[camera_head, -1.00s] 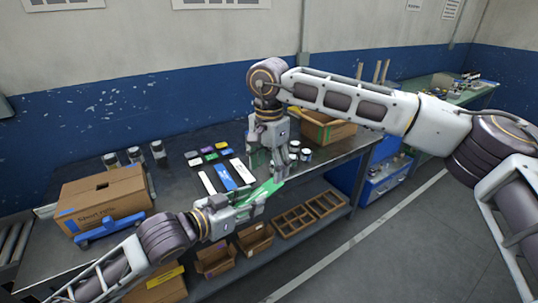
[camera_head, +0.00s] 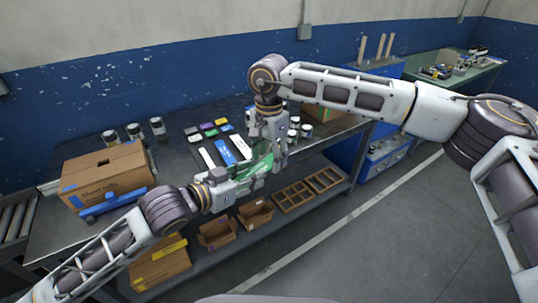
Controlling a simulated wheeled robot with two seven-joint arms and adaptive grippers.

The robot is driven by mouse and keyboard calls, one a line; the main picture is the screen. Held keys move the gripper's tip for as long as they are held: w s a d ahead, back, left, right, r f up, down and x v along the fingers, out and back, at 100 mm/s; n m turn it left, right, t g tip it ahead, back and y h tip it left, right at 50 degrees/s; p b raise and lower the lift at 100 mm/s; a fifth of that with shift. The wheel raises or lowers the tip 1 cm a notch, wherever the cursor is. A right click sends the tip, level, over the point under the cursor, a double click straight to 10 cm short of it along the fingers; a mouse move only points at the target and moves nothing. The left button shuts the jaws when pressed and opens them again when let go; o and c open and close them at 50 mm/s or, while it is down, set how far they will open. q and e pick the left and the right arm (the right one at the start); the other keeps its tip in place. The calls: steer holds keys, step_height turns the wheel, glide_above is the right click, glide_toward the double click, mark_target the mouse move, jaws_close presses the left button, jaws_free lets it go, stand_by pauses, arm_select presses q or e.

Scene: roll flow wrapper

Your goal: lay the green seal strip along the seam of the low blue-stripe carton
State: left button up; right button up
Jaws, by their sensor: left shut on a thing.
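The low carton (camera_head: 105,167) with blue markings and printed lettering stands at the left of the dark bench. Its closed top faces up. A blue tool (camera_head: 112,204) lies against its front. My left gripper (camera_head: 256,180) is shut on the green seal strip (camera_head: 264,164) near the bench's front edge, to the right of the carton and apart from it. My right gripper (camera_head: 280,160) points down at the strip's far end, very close to it. Its fingers overlap the strip, and I cannot tell whether they are open or shut on it. Part of the strip is hidden by the grippers.
White and blue strips (camera_head: 225,150) and small coloured blocks lie mid-bench. Jars (camera_head: 134,131) stand behind the carton, and more beside my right gripper. A green-marked carton (camera_head: 325,112) is partly hidden by my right arm. Bins and a divided tray (camera_head: 291,197) sit on the lower shelf.

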steer(key=c, duration=0.7)
arm_select(q)
steer(key=o, duration=0.8)
arm_select(e)
steer(key=shift+c, duration=0.4)
